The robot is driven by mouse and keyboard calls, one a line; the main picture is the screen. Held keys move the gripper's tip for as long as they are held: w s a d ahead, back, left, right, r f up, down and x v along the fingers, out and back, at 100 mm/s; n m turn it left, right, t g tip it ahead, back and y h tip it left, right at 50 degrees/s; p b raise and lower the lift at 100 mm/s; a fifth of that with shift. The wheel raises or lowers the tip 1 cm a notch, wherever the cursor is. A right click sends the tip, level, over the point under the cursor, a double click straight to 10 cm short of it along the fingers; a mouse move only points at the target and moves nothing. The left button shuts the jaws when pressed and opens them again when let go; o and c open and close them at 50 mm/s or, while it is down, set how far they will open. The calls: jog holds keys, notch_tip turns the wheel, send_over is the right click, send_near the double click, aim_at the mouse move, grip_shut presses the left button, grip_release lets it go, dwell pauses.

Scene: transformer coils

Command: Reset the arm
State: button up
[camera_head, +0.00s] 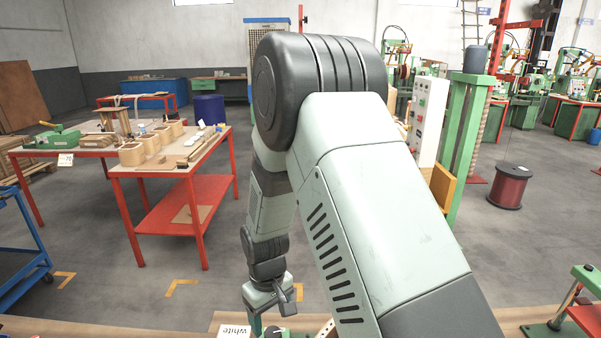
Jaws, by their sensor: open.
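My arm rises from the bottom right, bends at a large dark joint in the middle, and reaches down to the lower centre. My gripper (272,326) is at the bottom of the view, over the near edge of a brown work surface (100,330). Its fingers are small in the picture and partly cut off at the lower edge. No object shows between them. A white label reading "white" (234,331) lies just left of the gripper. What lies under my arm is hidden.
A red-framed table (190,178) with several wooden blocks (132,154) stands at the left. A blue cart (28,235) is at the far left. A dark red spool (509,186) stands on the floor at right, near a green post (463,150). Open grey floor lies between.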

aim_at(271, 332)
notch_tip(271, 332, down, 5)
jog(key=shift+f, duration=0.1)
jog(key=shift+n, duration=1.2)
